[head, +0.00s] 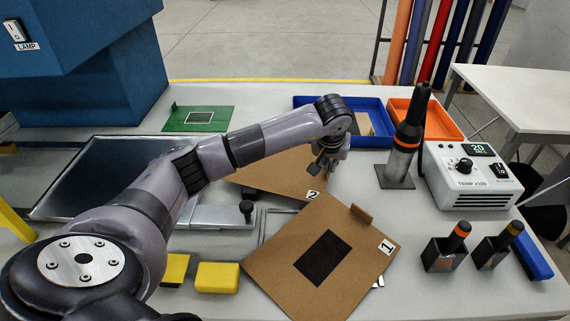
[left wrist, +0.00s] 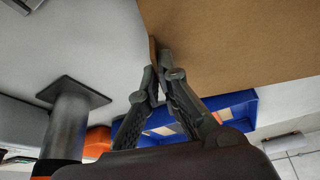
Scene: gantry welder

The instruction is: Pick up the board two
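Board two (head: 278,180) is a brown panel with a label "2", lying behind board one and partly hidden by it and by my left arm. My left gripper (head: 325,166) is at its right end, pointing down. In the left wrist view, the board's brown underside or face (left wrist: 235,40) fills the top right. The left gripper's fingertips (left wrist: 158,76) are closed together on its thin raised brown tab (left wrist: 152,52). I cannot tell whether the board is off the table. My right gripper is not in view.
Board one (head: 350,285), with a black square, lies in front. Behind stand a blue tray (head: 300,101) and an orange tray (head: 445,117). A hot-air tool (head: 403,150) stands upright at the right, beside a temperature unit (head: 470,200). A green board (head: 225,113) lies at the back left.

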